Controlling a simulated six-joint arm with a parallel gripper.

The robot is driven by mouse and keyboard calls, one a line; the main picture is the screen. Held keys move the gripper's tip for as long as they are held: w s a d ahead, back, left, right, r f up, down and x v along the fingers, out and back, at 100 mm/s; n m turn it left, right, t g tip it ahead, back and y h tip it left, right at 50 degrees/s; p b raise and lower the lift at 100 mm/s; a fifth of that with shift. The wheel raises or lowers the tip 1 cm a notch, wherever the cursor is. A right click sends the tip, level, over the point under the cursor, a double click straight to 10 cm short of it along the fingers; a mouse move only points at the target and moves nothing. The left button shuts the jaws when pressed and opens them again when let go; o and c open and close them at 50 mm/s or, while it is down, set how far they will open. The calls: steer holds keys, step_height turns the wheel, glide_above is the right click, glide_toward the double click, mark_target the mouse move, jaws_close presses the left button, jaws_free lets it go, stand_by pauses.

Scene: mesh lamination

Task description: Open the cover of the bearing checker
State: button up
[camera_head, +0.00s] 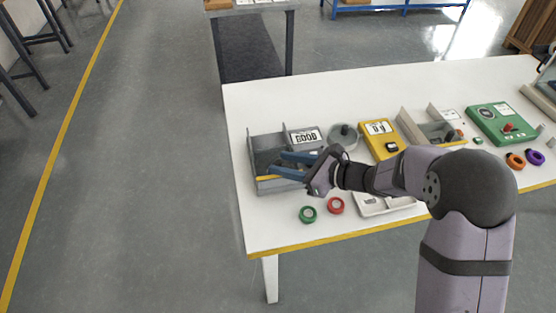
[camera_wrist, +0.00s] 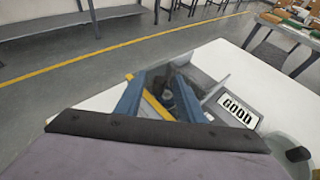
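No device is clearly labelled as the bearing checker. A round grey lidded unit with a dark knob (camera_head: 348,129) stands right of the grey "GOOD" box; its edge and knob also show in the wrist view (camera_wrist: 298,154). The "GOOD" box (camera_head: 306,137) adjoins a grey open bin (camera_head: 254,146) with a yellow front edge. My gripper (camera_head: 277,164) reaches over this bin from the right, left of the lidded unit and apart from it. In the wrist view its two blue fingers (camera_wrist: 156,84) are spread, with nothing visible held between them. Dark shapes lie beyond, too blurred to identify.
A yellow device (camera_head: 378,137), a beige open box (camera_head: 408,124) and a green device (camera_head: 500,123) stand rightward. A green ring (camera_head: 307,214) and a red ring (camera_head: 336,205) lie near the front edge. A white tray (camera_head: 372,210) is partly hidden under my arm.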

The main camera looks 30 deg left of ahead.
steer(key=shift+x, duration=1.35)
jaws_close()
steer(key=shift+w+a+b, duration=0.8)
steer(key=shift+w+a, duration=2.75)
steer(key=shift+w, duration=0.05)
jaws_free()
